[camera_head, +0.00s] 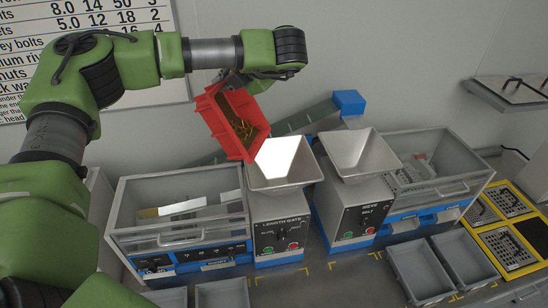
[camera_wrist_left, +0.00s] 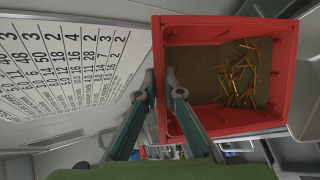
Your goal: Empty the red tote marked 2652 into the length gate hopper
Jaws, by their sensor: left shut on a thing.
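A red tote (camera_head: 236,122) hangs tilted in the air, just left of and above the length gate hopper (camera_head: 284,163). My left gripper (camera_head: 230,82) is shut on its upper wall; the fingers are partly hidden in the head view. In the left wrist view my left gripper (camera_wrist_left: 162,84) pinches the wall of the red tote (camera_wrist_left: 285,40). Several long brass-coloured pieces (camera_wrist_left: 238,82) lie loose inside on the tote's floor. No number can be read on the tote. My right gripper is not in view.
A second hopper, on the sieve unit (camera_head: 360,153), stands just right of the length gate. Clear-sided bins (camera_head: 180,205) flank the machines. Grey empty trays (camera_head: 418,270) stand in front. A blue-ended conveyor (camera_head: 348,103) runs behind the hoppers.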

